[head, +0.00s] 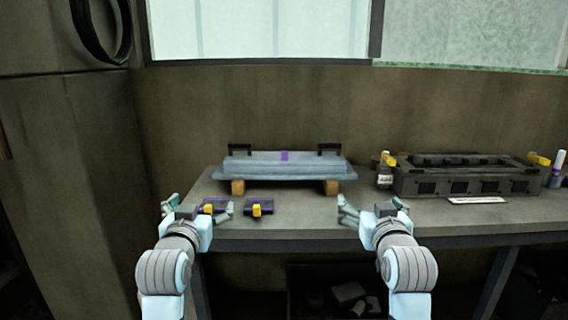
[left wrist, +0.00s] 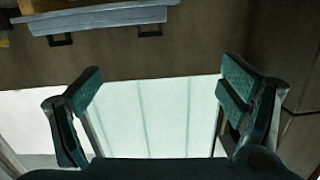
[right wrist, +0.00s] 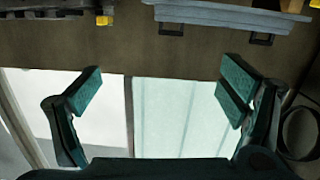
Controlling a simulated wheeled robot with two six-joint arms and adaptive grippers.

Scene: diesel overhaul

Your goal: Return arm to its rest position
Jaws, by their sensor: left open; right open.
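My left gripper (head: 197,208) is at the left end of the bench's front edge. Its two fingers stand wide apart with nothing between them in the left wrist view (left wrist: 152,95). My right gripper (head: 372,206) is over the front edge, right of the middle. It is also open and empty in the right wrist view (right wrist: 152,95). Both arms come up from the bottom of the head view in similar poses, and neither gripper holds anything.
A grey cover (head: 285,166) with black handles rests on wooden blocks (head: 238,187) on the bench (head: 430,222). Two dark parts with yellow pieces, one partly behind my left gripper and one beside it (head: 258,208), lie near the front. A dark engine block (head: 467,179) and bottles (head: 384,170) stand at right.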

